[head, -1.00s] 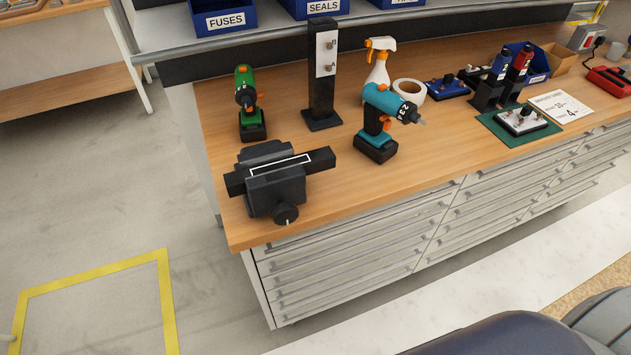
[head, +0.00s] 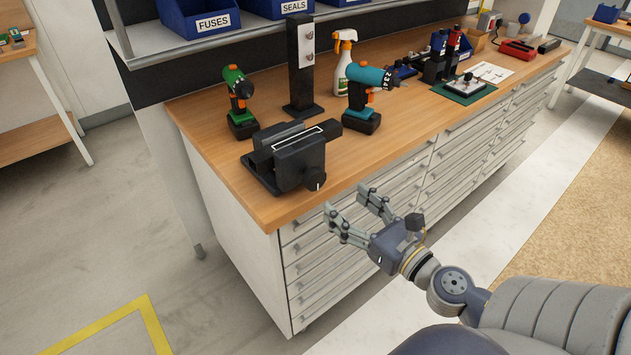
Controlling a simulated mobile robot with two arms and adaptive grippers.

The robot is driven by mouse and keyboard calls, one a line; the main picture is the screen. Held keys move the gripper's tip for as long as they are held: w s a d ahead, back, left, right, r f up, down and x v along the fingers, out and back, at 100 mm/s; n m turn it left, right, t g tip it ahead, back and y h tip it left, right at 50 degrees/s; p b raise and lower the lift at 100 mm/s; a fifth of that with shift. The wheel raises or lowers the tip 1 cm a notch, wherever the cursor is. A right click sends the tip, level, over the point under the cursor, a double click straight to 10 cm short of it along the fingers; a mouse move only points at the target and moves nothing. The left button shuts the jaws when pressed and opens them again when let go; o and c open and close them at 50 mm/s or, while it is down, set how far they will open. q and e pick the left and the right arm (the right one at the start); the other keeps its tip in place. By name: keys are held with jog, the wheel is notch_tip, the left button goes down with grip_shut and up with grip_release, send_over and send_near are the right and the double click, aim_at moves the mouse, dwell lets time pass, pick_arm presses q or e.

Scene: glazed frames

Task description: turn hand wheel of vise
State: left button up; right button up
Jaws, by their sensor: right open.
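The black vise (head: 298,160) stands near the left front corner of the wooden workbench in the head view. Its round hand wheel (head: 315,180) faces the bench's front edge, with a small light mark on it. My right gripper (head: 345,201) is open and empty. It is in front of the drawers, to the right of and below the hand wheel in the picture, apart from it. My left gripper is not in view.
A green drill (head: 238,100) and a black post (head: 300,65) stand behind the vise. A teal drill (head: 369,90) and a spray bottle (head: 343,55) stand to its right. Drawers (head: 395,190) fill the bench front. The bench top (head: 350,165) right of the vise is clear.

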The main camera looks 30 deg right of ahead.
aim_at(318, 180)
jog(key=w+p, duration=0.1)
jog(key=w, duration=0.2)
jog(key=w+p, duration=0.1)
jog(key=w, duration=0.2)
jog(key=w+a+r+p, duration=0.1)
jog(key=w, duration=0.2)
jog(key=shift+p, duration=0.35)
jog(key=shift+w+a+f, duration=0.1)
jog(key=shift+w+f, duration=0.1)
jog(key=shift+w, duration=0.65)
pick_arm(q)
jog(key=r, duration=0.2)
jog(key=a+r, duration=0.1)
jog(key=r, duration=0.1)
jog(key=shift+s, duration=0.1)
pick_arm(e)
jog(key=shift+c, duration=0.2)
jog(key=c, duration=1)
